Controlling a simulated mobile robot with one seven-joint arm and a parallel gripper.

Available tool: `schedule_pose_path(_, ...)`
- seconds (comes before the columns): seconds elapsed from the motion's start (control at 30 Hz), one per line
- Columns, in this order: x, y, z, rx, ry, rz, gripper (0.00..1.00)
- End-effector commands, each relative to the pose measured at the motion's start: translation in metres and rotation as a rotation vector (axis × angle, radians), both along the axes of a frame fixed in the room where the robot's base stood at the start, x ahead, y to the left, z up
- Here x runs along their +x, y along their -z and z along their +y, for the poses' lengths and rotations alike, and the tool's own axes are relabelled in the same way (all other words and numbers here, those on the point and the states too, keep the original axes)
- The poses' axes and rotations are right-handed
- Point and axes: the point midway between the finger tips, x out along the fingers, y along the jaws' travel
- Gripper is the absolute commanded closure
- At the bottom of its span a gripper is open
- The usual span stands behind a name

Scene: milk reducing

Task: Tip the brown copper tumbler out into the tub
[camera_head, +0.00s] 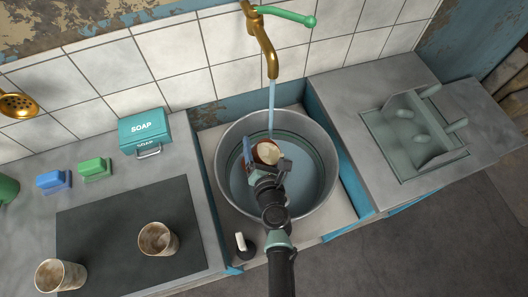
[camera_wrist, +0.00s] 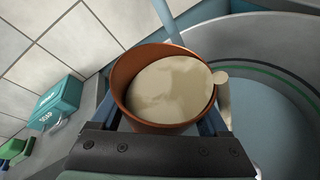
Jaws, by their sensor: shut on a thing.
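The brown copper tumbler (camera_wrist: 152,112) is held between the fingers of my gripper (camera_wrist: 160,118), which is shut on it. In the head view my gripper (camera_head: 268,165) holds the tumbler (camera_head: 258,146) above the inside of the round metal tub (camera_head: 226,135). Pale, milky liquid (camera_wrist: 172,88) fills much of the tumbler's mouth. A pale blob and strip (camera_wrist: 221,80) shows at its right rim in the wrist view, seemingly liquid going over the edge. The tumbler looks tilted. The tub's grey wall also shows in the wrist view (camera_wrist: 245,50). My arm hides part of the tub.
A brass tap (camera_head: 265,50) runs a water stream (camera_head: 271,100) into the tub, close behind the tumbler. Two stained cups (camera_head: 158,239) stand on a dark mat (camera_head: 110,215) at left. A teal soap box (camera_head: 146,131) and two sponges sit behind. A grey drying rack (camera_head: 415,130) stands at right.

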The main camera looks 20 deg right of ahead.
Motion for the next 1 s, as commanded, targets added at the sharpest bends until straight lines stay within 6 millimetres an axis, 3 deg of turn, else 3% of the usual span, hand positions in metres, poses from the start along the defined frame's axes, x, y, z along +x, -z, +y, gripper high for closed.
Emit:
schedule_pose_path(0.53,0.001,-0.020,0.003,0.604,0.001,-0.203,0.80)
schedule_pose_path(0.8,-0.002,-0.033,-0.008,1.022,0.000,-0.342,0.80)
schedule_pose_path(1.0,-0.005,-0.045,-0.016,1.231,-0.001,-0.411,0.80)
